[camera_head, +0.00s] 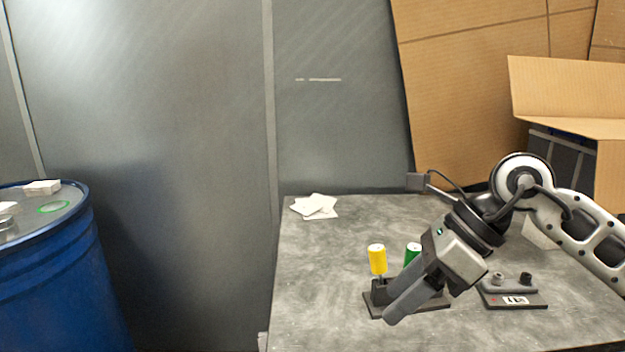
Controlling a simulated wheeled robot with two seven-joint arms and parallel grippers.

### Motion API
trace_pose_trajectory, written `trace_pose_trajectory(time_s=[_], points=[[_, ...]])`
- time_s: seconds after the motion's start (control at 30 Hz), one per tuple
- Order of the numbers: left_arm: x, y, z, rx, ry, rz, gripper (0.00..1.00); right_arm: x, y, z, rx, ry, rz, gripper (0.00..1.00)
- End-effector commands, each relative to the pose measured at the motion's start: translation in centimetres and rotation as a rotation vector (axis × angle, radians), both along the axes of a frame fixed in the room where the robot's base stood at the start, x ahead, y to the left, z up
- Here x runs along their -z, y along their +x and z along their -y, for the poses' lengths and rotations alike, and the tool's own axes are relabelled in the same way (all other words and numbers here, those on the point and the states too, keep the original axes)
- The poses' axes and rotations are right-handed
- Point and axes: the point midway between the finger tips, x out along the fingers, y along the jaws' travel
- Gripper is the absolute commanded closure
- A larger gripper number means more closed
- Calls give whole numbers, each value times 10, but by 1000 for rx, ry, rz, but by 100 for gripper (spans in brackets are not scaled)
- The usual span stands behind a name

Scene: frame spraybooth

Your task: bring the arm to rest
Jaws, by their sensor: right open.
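My right arm comes in from the right edge over the grey table (330,290). My right gripper (396,312) points down and to the left, in front of a dark stand (373,301). It is open, and no object shows between its fingers. A yellow cylinder (377,260) stands upright on the left of the stand. A green cylinder (411,250) shows just behind the gripper, partly hidden by it. Whether the gripper touches the stand cannot be told. My left gripper is out of view.
A small dark block with two knobs and a label (514,299) sits right of the gripper. White sheets (315,207) lie at the table's back left. A blue drum (50,285) stands at far left. Cardboard boxes (465,85) stand behind. The table's left front is clear.

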Motion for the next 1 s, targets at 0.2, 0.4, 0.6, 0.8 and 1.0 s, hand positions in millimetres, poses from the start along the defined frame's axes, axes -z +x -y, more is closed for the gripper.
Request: trace_pose_trajectory(time_s=[0.2, 0.4, 0.6, 0.8, 1.0], points=[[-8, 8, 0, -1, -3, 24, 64, 10, -29, -57, -10, 324, -181, 50], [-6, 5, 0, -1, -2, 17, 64, -1, -52, -104, 96, 769, -480, 50], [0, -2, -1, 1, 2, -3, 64, -3, -31, -100, 492, 1348, -986, 50], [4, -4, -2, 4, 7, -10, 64, 94, -4, -39, 1172, 1752, -1513, 50], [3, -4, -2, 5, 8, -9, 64, 225, -51, 8, -1755, -1732, 1764, 50]])
